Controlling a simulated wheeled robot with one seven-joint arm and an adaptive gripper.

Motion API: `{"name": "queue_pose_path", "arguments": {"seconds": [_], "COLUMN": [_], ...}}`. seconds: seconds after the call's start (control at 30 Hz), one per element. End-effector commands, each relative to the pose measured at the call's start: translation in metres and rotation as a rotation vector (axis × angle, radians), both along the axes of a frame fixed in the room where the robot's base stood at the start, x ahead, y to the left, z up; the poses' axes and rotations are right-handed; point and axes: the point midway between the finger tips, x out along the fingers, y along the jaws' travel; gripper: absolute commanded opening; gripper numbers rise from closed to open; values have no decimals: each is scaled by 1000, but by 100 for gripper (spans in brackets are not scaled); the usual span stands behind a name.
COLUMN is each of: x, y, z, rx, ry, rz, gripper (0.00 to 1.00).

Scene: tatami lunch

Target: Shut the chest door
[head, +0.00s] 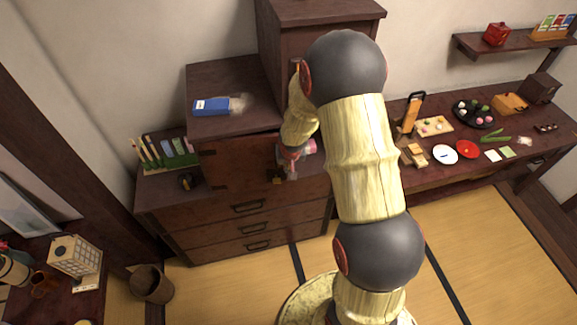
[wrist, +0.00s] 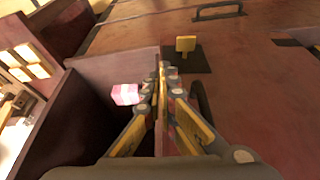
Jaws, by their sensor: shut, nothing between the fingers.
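The chest (head: 180,235) is dark reddish-brown wood with drawers below. Its door (head: 235,165) has dark hinges at the left and a small brass knob on a dark plate at its right. The door seems to stand partly open, but my arm hides part of the opening. In the wrist view the door's face (wrist: 255,90) fills the right side, with the brass knob (wrist: 186,44) ahead of my fingers. My gripper (head: 288,172) is shut and empty close to the door's free edge; I cannot tell whether it touches. It also shows in the wrist view (wrist: 165,78).
A pink item (wrist: 125,94) lies by the opening, left of my fingers. A blue box (head: 212,106) lies on top of the chest. A rack of colourful items (head: 172,158) stands left of the door. A long table (head: 425,180) with food stands at right.

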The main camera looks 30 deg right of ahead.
Motion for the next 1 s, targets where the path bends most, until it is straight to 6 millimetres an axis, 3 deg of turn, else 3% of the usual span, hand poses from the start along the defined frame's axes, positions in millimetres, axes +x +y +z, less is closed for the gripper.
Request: {"name": "queue_pose_path", "arguments": {"seconds": [0.43,1.0], "x": [42,46], "y": [-21,-22], "z": [2,2], "rx": [0,-1], "ry": [-1,-7], "rz": [0,1], "gripper": [0,0]}}
